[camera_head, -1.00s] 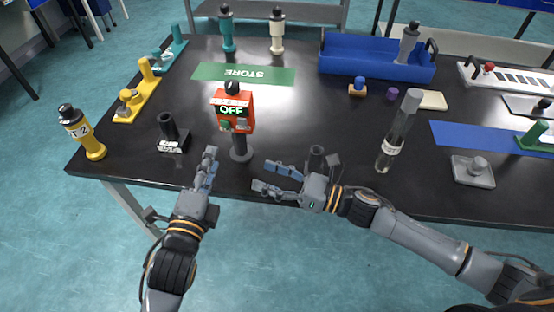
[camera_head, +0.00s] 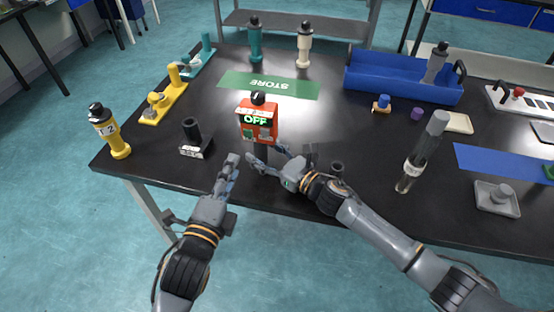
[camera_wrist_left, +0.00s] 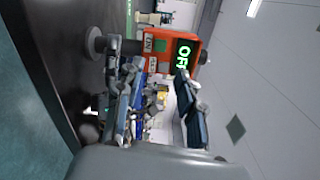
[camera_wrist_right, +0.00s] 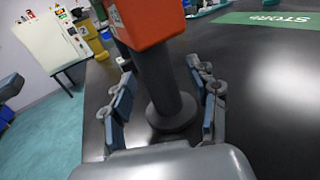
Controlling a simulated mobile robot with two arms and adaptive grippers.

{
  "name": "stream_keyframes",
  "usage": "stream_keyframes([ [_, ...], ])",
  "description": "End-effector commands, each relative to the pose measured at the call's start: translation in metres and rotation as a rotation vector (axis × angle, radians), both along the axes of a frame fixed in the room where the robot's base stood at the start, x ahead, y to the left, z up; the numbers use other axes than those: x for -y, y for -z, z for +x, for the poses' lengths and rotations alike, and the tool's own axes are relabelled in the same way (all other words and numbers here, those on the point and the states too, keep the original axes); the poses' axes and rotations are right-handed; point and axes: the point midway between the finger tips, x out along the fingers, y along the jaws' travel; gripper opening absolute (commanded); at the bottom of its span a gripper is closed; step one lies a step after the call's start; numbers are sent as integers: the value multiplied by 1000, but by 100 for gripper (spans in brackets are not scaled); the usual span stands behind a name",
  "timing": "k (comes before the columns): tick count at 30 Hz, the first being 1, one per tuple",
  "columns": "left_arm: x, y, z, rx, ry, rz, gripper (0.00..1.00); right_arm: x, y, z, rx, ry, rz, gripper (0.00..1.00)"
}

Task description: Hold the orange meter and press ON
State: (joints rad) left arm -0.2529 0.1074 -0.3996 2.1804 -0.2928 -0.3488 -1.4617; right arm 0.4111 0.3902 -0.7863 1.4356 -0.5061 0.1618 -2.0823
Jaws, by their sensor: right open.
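The orange meter (camera_head: 258,122) stands upright on a dark stem with a round foot, near the table's front edge. Its lit display reads OFF and a black knob sits on top. My right gripper (camera_head: 266,158) is open, with its fingers on either side of the stem (camera_wrist_right: 163,88) in the right wrist view; gaps show beside the stem. My left gripper (camera_head: 232,163) is open and empty, just left of and in front of the meter. In the left wrist view the meter (camera_wrist_left: 172,50) shows beyond the left fingers (camera_wrist_left: 155,95), its OFF display partly hidden.
A black holder (camera_head: 193,140) and a yellow bottle (camera_head: 110,132) stand left of the meter. A green STORE mat (camera_head: 270,85) lies behind, with a blue tray (camera_head: 400,82) at the back right.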

Motion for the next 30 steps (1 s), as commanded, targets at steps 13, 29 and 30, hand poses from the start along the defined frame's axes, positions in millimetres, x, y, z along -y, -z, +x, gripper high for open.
stream_keyframes([
  [13,0,0,0,0,0,0,38,-9,0,8,-1,-1,1,60],
  [29,0,0,0,0,0,0,0,-8,0,8,-1,-1,1,0],
  [30,0,0,0,0,0,0,0,-8,0,8,-1,-1,1,0],
])
